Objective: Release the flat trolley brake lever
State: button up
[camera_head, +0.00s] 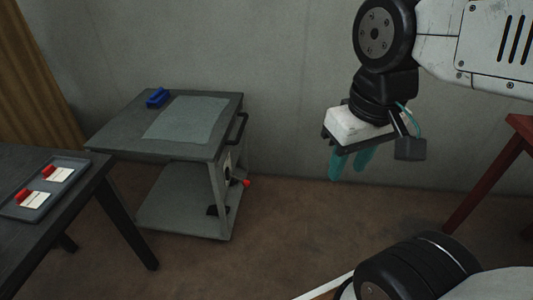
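A grey flat trolley (190,145) with a top deck and a lower shelf stands against the wall at left centre. A small lever with a red tip (246,183) sticks out from its right side, below the black push handle (238,128). It looks like the brake lever; its exact setting is too small to tell. My gripper (349,176) hangs in the air to the right of the trolley, clear of the lever. Its two teal fingers point down and stand apart, with nothing visible between them.
A blue block (157,97) and a grey-green sheet (188,118) lie on the trolley's top. A dark table (75,185) with a tray (57,204) of red-and-white items stands at left. A red table (490,175) is at right. Open floor (285,225) lies between.

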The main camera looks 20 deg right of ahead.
aim_at(245, 182)
jog(key=z, duration=0.05)
jog(key=i, duration=0.5)
jog(key=u, duration=0.05)
jog(key=k, duration=0.5)
jog(key=z, duration=0.7)
jog(key=i, duration=0.65)
jog(key=u, duration=0.35)
